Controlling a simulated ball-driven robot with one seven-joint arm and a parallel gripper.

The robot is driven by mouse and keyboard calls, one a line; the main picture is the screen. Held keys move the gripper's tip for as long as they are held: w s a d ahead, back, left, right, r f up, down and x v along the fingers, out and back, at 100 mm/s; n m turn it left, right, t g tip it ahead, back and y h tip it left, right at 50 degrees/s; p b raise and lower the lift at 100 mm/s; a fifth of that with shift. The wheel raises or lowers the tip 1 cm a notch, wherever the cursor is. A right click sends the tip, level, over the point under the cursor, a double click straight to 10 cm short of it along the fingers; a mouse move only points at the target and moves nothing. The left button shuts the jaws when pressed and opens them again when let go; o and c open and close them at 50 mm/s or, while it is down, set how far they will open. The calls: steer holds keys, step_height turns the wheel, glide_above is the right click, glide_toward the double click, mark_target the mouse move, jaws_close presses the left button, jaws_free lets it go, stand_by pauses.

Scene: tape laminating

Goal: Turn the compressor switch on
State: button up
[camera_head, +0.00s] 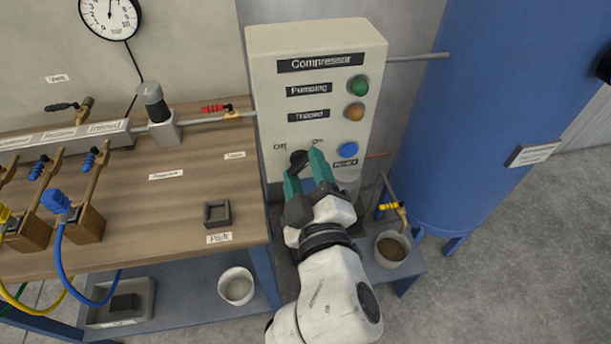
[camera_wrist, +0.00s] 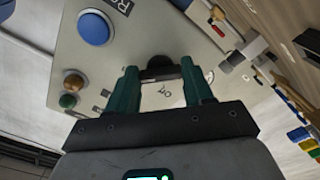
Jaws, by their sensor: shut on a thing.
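The compressor panel (camera_head: 335,80) is a pale upright box with a dark "Compressor" label. Its black switch knob (camera_head: 298,159) sits low on the face, below and between the "Off" (camera_head: 280,147) and "On" (camera_head: 318,141) labels. My gripper (camera_head: 306,172) has its green fingers at the panel, shut on the switch knob. In the wrist view the knob (camera_wrist: 160,68) shows between the two finger ends. The fingers partly hide it, and I cannot tell which label it points to.
The panel also bears a green lamp (camera_head: 358,85), an orange lamp (camera_head: 355,112) and a blue button (camera_head: 348,149), right of the gripper. A wooden bench (camera_head: 185,205) with pipes and valves stands left. A large blue tank (camera_head: 495,100) stands right, near a bucket (camera_head: 391,249).

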steer(key=shift+f+m, duration=0.15)
steer(key=shift+m, duration=0.15)
steer(key=o, duration=1)
steer(key=shift+o, duration=0.2)
steer(key=shift+s, duration=0.1)
steer(key=b+v, duration=0.1)
steer(key=v, duration=0.9)
steer(key=shift+s+d, duration=0.15)
steer(key=shift+s, duration=0.15)
